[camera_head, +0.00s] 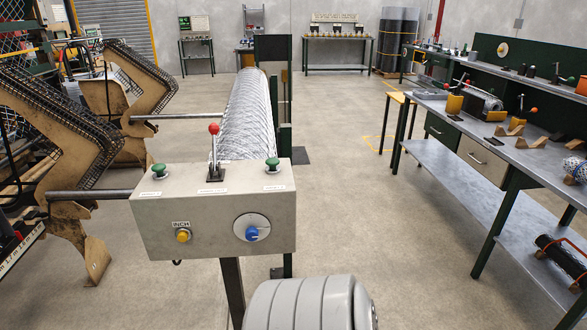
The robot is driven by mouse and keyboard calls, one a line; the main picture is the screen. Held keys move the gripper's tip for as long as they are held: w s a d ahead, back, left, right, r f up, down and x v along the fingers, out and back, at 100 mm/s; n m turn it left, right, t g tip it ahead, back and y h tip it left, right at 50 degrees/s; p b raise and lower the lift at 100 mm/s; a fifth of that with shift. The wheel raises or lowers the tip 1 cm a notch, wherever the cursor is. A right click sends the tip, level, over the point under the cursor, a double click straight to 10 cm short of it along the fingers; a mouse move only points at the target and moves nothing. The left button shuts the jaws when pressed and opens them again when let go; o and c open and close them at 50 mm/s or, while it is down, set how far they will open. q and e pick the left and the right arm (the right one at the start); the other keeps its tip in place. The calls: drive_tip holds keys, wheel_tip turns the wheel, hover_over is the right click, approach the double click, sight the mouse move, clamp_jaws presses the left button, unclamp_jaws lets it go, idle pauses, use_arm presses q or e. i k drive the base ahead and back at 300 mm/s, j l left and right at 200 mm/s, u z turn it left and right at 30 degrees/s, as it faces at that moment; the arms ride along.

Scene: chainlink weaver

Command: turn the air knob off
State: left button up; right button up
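A pale grey control box (157,225) stands on a dark post ahead of me in the head view. On its front face a blue knob (252,233) sits on a round white dial, with a light pointer mark on it. Two green knobs stand on the top face, one at the left (159,170) and one at the right (272,164), each near a small label. The labels by the green knobs are too small to read, so I cannot tell which knob is the air knob. Neither of my grippers is in view.
A red-ball lever (214,150) rises from the box top; a yellow button (183,236) marked INCH is on its front. Rolled wire mesh (246,115) lies behind. Brown machine frames (70,135) crowd the left. A workbench (500,150) lines the right, with clear floor (400,230) between.

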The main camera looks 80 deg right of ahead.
sight(251, 233)
drive_tip(key=z, duration=2.25)
